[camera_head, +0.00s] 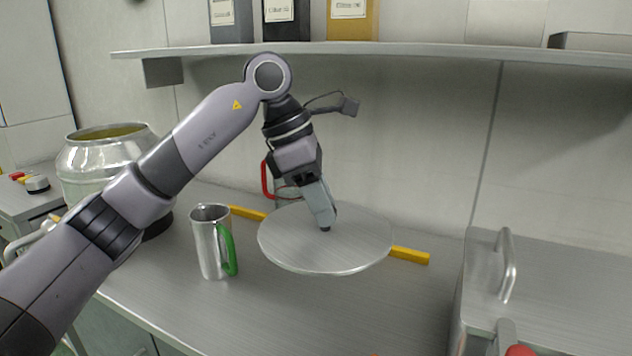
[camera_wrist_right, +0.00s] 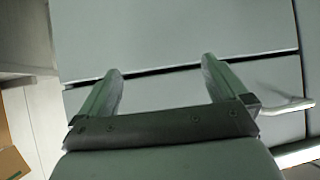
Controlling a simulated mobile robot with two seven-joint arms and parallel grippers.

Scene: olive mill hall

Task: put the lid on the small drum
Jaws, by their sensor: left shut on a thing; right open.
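The lid (camera_head: 290,246) is a round, flat grey metal disc over the middle of the counter in the head view. My left gripper (camera_head: 325,228) points down at the lid's top and is shut on it, near its middle; the fingertips hide the part they grip. The small drum (camera_head: 95,165) is a silvery metal drum with an open top at the left, partly behind my left arm. My right gripper (camera_wrist_right: 160,85) is open and empty in the right wrist view, with flat pale panels before it.
A metal mug with a green handle (camera_head: 209,245) stands left of the lid. A red-handled thing (camera_head: 266,178) is behind my left gripper. A yellow bar (camera_head: 409,256) lies partly under the lid. A shelf (camera_head: 400,52) runs above; a handled metal box (camera_head: 560,275) is at right.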

